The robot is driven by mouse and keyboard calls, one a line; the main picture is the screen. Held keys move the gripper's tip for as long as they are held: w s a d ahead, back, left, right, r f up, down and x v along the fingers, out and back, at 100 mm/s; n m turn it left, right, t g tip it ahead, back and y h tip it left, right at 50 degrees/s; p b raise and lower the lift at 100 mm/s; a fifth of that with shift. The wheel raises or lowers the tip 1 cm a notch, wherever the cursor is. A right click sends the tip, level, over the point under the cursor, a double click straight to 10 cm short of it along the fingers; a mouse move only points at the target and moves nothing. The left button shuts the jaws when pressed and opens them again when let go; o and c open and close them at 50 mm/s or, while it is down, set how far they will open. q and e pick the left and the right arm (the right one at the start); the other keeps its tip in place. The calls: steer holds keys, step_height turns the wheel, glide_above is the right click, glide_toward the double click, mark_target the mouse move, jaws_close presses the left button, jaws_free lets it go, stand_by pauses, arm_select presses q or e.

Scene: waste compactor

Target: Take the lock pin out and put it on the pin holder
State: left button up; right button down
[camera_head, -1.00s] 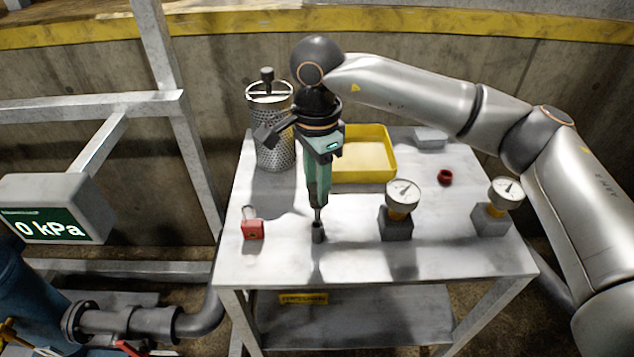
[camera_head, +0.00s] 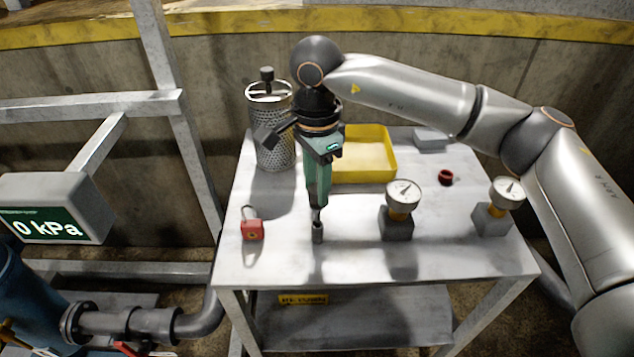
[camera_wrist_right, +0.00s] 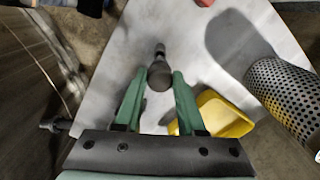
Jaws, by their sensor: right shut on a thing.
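My right gripper (camera_head: 316,203) points straight down over the front-left part of the table. Its green fingers are shut on the lock pin (camera_head: 316,214), of which only a short metal piece shows below the fingertips. In the right wrist view the pin's dark round knob (camera_wrist_right: 159,77) sits between the two fingers (camera_wrist_right: 160,92). The pin holder (camera_head: 317,234), a small dark grey upright cylinder on the table, is directly below the pin. The pin's lower end meets the holder's top; I cannot tell how deep it sits. My left gripper is out of view.
A red padlock (camera_head: 252,230) lies left of the holder, and a gauge on a grey block (camera_head: 397,225) stands to its right. A second gauge (camera_head: 493,220), a red ring (camera_head: 445,177), a yellow tray (camera_head: 394,162) and a perforated canister (camera_head: 273,140) are also on the table.

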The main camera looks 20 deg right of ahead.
mark_target(317, 206)
steer(key=shift+f+b, duration=2.1)
steer(key=shift+f, duration=0.55)
steer(key=shift+c, duration=2.2)
jaws_free()
steer(key=shift+c, duration=0.4)
steer(key=shift+r+p, duration=2.2)
steer(key=shift+r, duration=1.35)
